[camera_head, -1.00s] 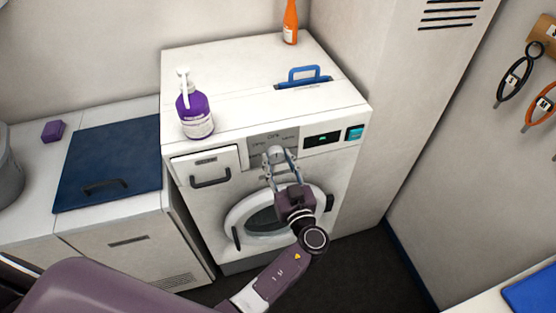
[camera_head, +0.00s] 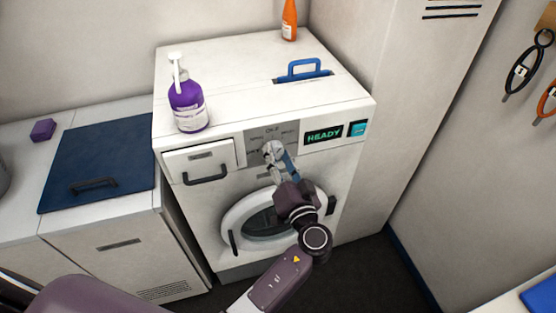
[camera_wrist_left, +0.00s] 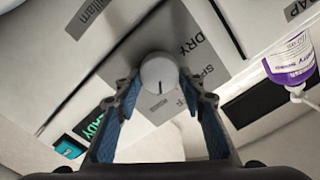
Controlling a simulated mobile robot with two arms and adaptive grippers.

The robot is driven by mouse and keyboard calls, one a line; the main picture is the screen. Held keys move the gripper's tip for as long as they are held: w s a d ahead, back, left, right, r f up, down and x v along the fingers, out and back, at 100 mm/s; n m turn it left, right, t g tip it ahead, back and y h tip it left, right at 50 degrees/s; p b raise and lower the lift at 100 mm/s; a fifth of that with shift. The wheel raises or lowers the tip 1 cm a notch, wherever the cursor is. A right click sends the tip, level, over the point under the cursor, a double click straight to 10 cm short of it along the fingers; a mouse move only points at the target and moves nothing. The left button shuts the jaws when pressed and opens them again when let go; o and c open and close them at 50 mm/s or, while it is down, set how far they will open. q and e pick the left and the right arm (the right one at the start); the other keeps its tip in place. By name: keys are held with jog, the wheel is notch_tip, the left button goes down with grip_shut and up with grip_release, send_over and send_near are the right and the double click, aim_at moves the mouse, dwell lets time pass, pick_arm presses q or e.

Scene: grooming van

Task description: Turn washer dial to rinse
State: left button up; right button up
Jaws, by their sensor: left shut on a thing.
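The washer (camera_head: 230,100) is white with a round front door (camera_head: 262,213). Its round pale dial (camera_head: 272,150) sits on a grey label panel (camera_head: 258,135), and its display (camera_head: 323,135) reads READY in green. In the left wrist view the dial (camera_wrist_left: 159,74) has a dark mark pointing down in the picture. Labels around it, one reading DRY, are partly hidden. My left gripper (camera_head: 277,158) is shut on the dial, its blue-padded fingers on either side of it in the wrist view (camera_wrist_left: 159,90). My right gripper is out of view.
A purple pump bottle (camera_head: 187,108), a blue handle (camera_head: 303,72) and an orange bottle (camera_head: 289,20) are on the washer top. A drawer (camera_head: 201,160) with a dark handle is left of the dial. A teal button (camera_head: 357,129) is beside the display. A tall cabinet stands at right.

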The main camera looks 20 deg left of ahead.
pick_arm(q)
jog(key=shift+r+m, duration=0.1)
jog(key=shift+m, duration=0.5)
